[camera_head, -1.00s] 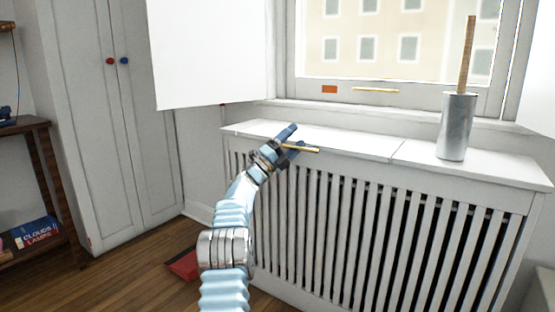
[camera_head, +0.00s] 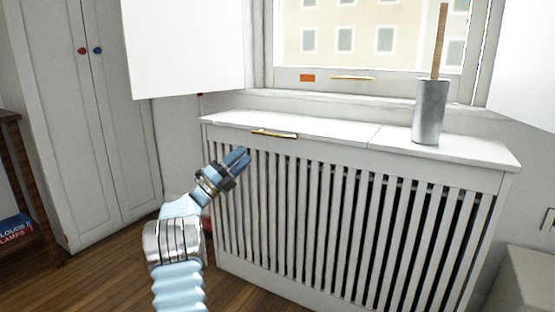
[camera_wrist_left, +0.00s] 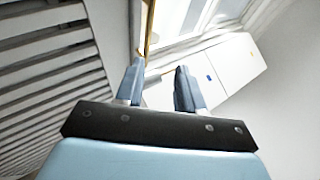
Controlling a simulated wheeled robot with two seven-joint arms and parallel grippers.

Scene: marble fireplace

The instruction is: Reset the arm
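My left gripper (camera_head: 238,158) is pale blue with dark blue fingers. In the head view it is in front of the slatted radiator cover (camera_head: 335,225), below and left of the gold handle (camera_head: 274,133) at the cover's top front edge. The gripper appears apart from the handle. In the left wrist view the two fingers (camera_wrist_left: 160,84) stand apart with a clear gap and nothing between them. A gold strip (camera_wrist_left: 151,25) shows beyond the fingers; I cannot tell whether it is the same handle. My right gripper is not in view.
A metal cylinder (camera_head: 430,112) with a wooden stick stands on the cover's top. An open white panel (camera_head: 185,50) is at upper left, beside the window. A tall grey cabinet (camera_head: 85,120) stands left. A grey box (camera_head: 527,283) is at lower right.

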